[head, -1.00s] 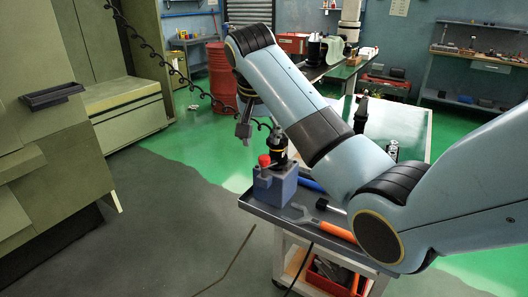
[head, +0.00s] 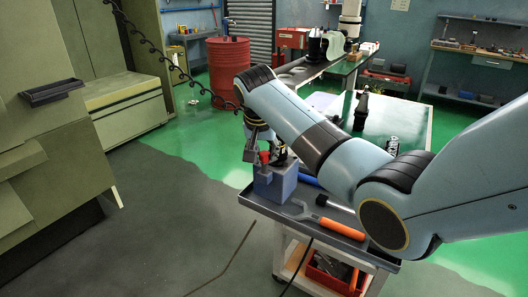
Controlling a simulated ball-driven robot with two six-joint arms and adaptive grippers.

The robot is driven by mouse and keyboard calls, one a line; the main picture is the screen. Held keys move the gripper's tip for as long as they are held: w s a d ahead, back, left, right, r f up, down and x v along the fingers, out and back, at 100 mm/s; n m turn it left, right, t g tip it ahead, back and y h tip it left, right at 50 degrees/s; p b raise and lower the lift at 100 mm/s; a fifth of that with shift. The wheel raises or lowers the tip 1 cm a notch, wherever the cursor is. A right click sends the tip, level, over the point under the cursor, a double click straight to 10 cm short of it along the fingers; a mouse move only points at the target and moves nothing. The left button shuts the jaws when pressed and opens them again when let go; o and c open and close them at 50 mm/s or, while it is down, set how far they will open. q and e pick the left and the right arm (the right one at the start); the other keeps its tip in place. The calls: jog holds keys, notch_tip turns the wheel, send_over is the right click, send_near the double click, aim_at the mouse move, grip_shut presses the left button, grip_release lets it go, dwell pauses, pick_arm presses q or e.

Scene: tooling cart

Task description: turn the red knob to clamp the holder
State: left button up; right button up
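The red knob (head: 264,157) stands on top of the blue-grey clamp block (head: 276,184) at the cart's far left corner. The dark holder (head: 281,157) sits upright in the block just right of the knob, partly hidden by my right arm and gripper. My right gripper (head: 256,154) hangs pointing down at the knob, its grey fingers around or just beside the knob's top. I cannot tell whether they touch it or how far they are apart. My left gripper is not in view.
On the grey cart top (head: 262,207) lie an orange-handled wrench (head: 340,229), a blue-handled tool (head: 309,180) and a dark-tipped tool (head: 331,203). A red bin (head: 330,271) is on the shelf below. Green-grey machine panels (head: 50,140) stand at left.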

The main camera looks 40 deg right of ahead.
grip_shut()
jog(key=n+p, duration=0.1)
jog(key=p, duration=0.1)
jog(key=n+y+p, duration=0.1)
jog(key=n+p, duration=0.1)
jog(key=p, duration=0.1)
jog(key=shift+s+d+r+t, duration=0.1)
jog(key=shift+r+t, duration=0.2)
jog(key=shift+f+n+y+p, duration=0.2)
jog(key=shift+n+y+p, duration=0.1)
jog(key=shift+n, duration=0.4)
jog(key=o, duration=0.5)
grip_release()
jog(key=shift+f, duration=0.1)
jog(key=v, duration=1.2)
jog(key=shift+s, duration=0.1)
